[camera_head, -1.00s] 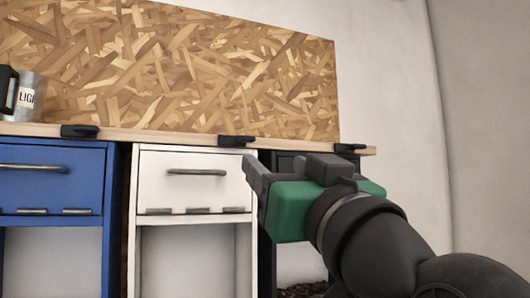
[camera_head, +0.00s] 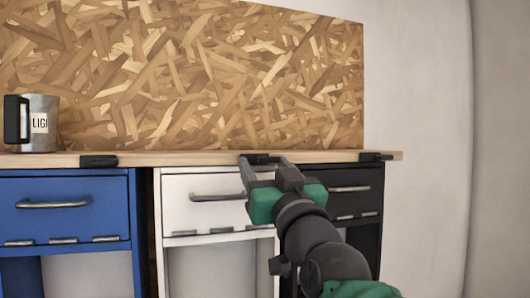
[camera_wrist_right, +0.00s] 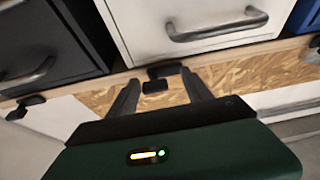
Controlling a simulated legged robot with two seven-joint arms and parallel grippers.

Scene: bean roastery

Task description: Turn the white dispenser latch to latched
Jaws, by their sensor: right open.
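The white dispenser (camera_head: 182,218) has a grey bar handle and stands between a blue and a black one. Its black latch (camera_head: 256,158) sits on the wooden counter edge above its top right. My right gripper (camera_head: 266,166) is open, with its two fingers reaching toward the latch. In the right wrist view the latch (camera_wrist_right: 155,86) shows in the gap between the open fingers of the right gripper (camera_wrist_right: 159,78), and I see no grip on it. The white dispenser (camera_wrist_right: 140,22) is upside down there. My left gripper is not in view.
The blue dispenser (camera_head: 65,188) and the black dispenser (camera_head: 362,207) flank the white one, with similar black latches (camera_head: 98,161) (camera_head: 376,156) above them. A metal mug (camera_head: 42,140) stands on the counter (camera_head: 190,158) at the left. A chipboard panel (camera_head: 180,75) rises behind.

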